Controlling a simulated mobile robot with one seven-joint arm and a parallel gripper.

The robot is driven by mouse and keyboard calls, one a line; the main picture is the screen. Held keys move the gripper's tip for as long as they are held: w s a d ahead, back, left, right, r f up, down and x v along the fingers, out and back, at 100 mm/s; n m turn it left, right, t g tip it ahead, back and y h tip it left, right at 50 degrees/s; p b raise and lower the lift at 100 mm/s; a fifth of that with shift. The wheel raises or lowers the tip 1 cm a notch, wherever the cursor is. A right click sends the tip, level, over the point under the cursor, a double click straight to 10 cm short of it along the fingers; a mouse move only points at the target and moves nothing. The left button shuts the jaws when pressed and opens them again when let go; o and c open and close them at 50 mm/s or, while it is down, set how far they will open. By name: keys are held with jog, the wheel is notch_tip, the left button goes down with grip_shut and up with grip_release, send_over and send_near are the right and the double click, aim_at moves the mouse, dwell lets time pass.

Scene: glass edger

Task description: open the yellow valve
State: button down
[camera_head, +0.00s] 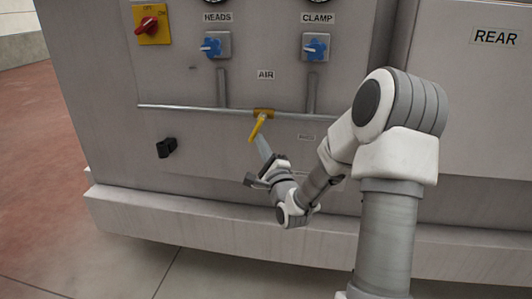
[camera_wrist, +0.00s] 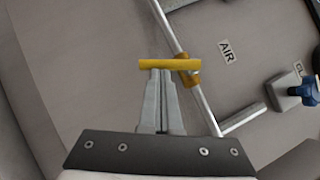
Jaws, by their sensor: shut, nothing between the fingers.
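The yellow valve (camera_head: 258,124) sits on the thin horizontal pipe below the AIR label. Its lever handle hangs down and slightly left from the pivot, at an angle to the pipe. In the wrist view the yellow lever (camera_wrist: 168,64) lies across the picture, with its pivot at the right on the pipe. My gripper (camera_head: 264,146) is shut with nothing between the fingers. In the wrist view its fingertips (camera_wrist: 163,72) are right at the lever's edge, near its middle. I cannot tell whether they touch it.
The metal pipe (camera_head: 190,107) runs along the machine's grey front panel. A red switch on a yellow plate (camera_head: 151,25) and two blue knobs (camera_head: 211,46) (camera_head: 316,47) are above. A black fitting (camera_head: 166,148) sticks out at lower left. A ledge (camera_head: 150,212) runs along the base.

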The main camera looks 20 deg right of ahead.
aim_at(250, 142)
jog(key=m+h+b, duration=0.1)
jog(key=a+m+t+h+b, duration=0.1)
jog(key=m, duration=0.1)
jog(key=w+m+h+b, duration=0.1)
jog(key=m, duration=0.1)
jog(key=shift+a+f+b, duration=0.25)
jog(key=shift+a+b, duration=0.05)
jog(key=m+h, duration=0.1)
jog(key=m+b, duration=0.1)
jog(key=a+m+h+b, duration=0.1)
jog(key=m, duration=0.1)
jog(key=shift+w+r+t+h, duration=0.3)
jog(key=shift+w+r+t, duration=0.05)
jog(key=shift+w+t, duration=0.05)
jog(key=shift+w+a+r+m+h+b, duration=0.3)
jog(key=shift+a+r+m+h+b, duration=0.25)
jog(key=shift+b, duration=0.25)
jog(key=shift+w+a+r+m+h+b, duration=0.25)
jog(key=shift+w+a+r+m+b, duration=0.1)
jog(key=shift+r+m+b, duration=0.35)
jog(key=shift+f, duration=0.1)
